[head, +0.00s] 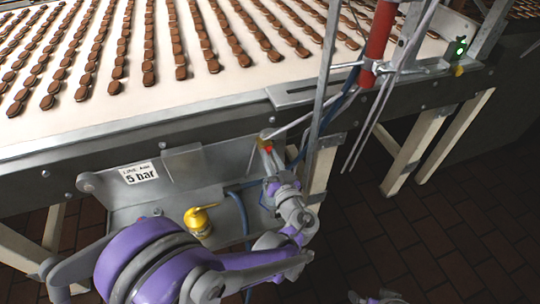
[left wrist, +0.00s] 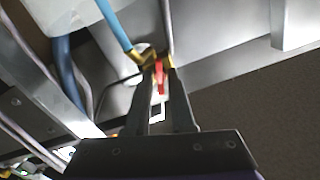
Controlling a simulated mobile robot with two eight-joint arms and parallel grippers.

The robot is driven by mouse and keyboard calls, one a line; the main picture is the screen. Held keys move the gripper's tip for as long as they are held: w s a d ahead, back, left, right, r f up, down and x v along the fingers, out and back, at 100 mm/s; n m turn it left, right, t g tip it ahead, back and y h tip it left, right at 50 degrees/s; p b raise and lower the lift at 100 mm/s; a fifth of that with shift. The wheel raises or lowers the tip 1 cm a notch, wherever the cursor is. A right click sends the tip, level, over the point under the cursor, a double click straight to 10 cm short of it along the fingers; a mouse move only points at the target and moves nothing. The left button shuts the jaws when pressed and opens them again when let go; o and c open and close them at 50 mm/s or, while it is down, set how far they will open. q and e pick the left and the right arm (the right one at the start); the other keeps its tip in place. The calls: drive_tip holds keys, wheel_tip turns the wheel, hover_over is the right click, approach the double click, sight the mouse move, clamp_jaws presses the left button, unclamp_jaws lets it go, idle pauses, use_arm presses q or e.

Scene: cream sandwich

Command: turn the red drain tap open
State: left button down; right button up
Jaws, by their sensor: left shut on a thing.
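The red drain tap (left wrist: 161,78) has a small red handle on a brass fitting. In the left wrist view it sits between the two fingers of my left gripper (left wrist: 166,75), which is shut on it. In the head view the red handle (head: 268,150) shows as a small patch at the tip of my left gripper (head: 266,147), below the conveyor's edge. The brass body (head: 264,140) is just above it. The gripper hides most of the tap, so I cannot tell how far the handle is turned. My right gripper (head: 375,298) shows only partly at the bottom edge.
A conveyor (head: 200,90) with rows of brown biscuits runs above. A metal panel with a "5 bar" label (head: 138,173) and a yellow valve (head: 199,220) is to the left. Blue hoses (head: 240,212) and a metal post are close to the arm.

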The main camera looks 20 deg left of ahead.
use_arm(q)
drive_tip(key=shift+n+p, duration=0.35)
drive_tip(key=shift+n, duration=1.35)
drive_tip(key=c, duration=1)
unclamp_jaws()
drive_tip(key=shift+o, duration=0.2)
drive_tip(key=v, duration=1)
drive_tip(key=shift+s+d+p, duration=0.25)
drive_tip(key=shift+s+p, duration=0.1)
